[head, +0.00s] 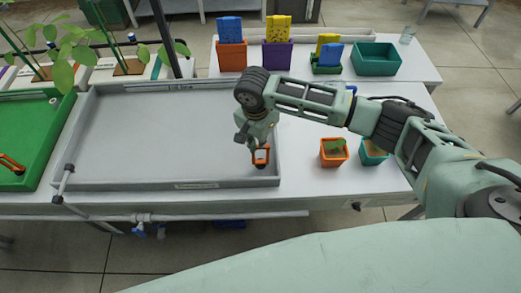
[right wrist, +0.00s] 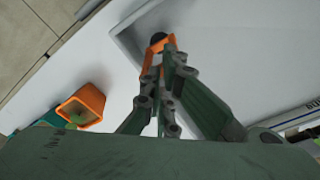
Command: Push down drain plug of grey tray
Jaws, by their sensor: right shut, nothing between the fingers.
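The grey tray (head: 150,180) lies on the white table, its floor bare. Its dark, round drain plug (right wrist: 158,38) shows in the right wrist view, near a tray corner. In the head view the plug is mostly hidden under my right fingertips. My right gripper (head: 261,155) is shut and empty, pointing down inside the tray's front right corner. Its orange tips (right wrist: 158,47) are right at the plug; I cannot tell whether they touch it. Orange tips like those of my left gripper (head: 10,163) show at the left edge, over the green tray.
The green tray (head: 40,125) stands left of the grey one. A small orange pot (head: 333,152) and a teal pot (head: 374,152) stand right of it. Bins with blue and yellow items stand behind. A dark post (head: 165,35) rises at the tray's back.

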